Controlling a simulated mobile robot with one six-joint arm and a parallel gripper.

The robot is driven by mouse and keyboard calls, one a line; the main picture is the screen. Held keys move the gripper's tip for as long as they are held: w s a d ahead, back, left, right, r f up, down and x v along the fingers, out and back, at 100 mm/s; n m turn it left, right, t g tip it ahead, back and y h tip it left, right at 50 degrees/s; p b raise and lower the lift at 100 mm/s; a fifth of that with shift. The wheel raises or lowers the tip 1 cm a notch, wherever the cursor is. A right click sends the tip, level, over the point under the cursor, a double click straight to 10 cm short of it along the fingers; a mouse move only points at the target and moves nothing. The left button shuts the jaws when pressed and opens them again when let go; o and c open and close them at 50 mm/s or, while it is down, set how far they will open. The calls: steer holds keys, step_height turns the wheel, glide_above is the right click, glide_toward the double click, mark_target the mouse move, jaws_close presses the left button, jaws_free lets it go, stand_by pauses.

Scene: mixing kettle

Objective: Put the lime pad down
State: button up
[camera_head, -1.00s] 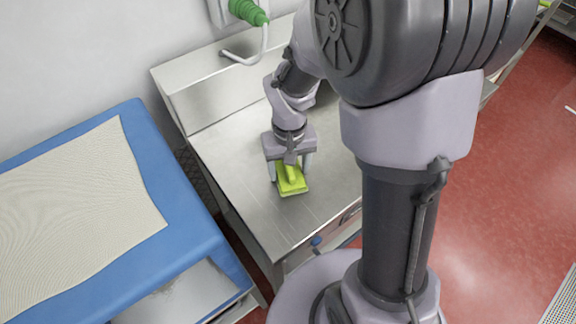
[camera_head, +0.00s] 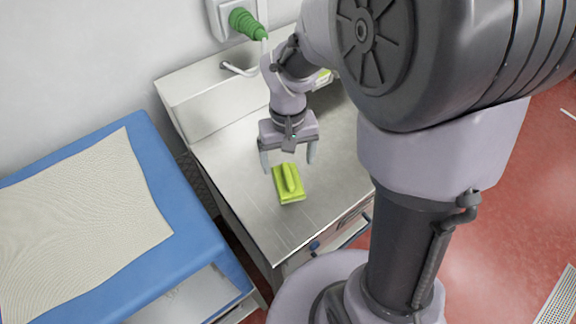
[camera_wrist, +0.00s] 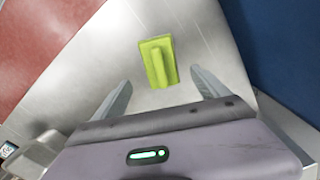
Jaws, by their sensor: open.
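The lime pad (camera_head: 288,184) lies flat on the steel worktop (camera_head: 236,186), its raised handle upward. It also shows in the wrist view (camera_wrist: 159,62), lying on bare metal beyond the fingertips. My gripper (camera_head: 288,164) is open and empty, its two fingers spread wide. It is above and a little behind the pad in the head view, apart from it. In the wrist view the open fingers (camera_wrist: 160,92) stand to either side of the pad's near end, not touching it.
A blue table (camera_head: 160,178) with a cream textured mat (camera_head: 85,215) stands to the left of the worktop. A green plug (camera_head: 247,23) sits in the wall behind. Another lime thing shows partly behind my arm. The worktop around the pad is clear.

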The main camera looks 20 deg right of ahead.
step_height(320, 180, up, 5)
steer(key=p, duration=0.1)
step_height(320, 180, up, 6)
steer(key=m+t, duration=0.1)
steer(key=t, duration=0.1)
glide_above(288, 174)
steer(key=s+a, duration=0.1)
steer(key=s, duration=0.2)
steer(key=s+a+r+m+t+y, duration=0.2)
steer(key=s+r, duration=0.4)
steer(key=s, duration=0.4)
steer(key=shift+a+r+t, duration=0.15)
steer(key=shift+a+t, duration=0.3)
steer(key=shift+t, duration=0.45)
steer(key=shift+w, duration=0.1)
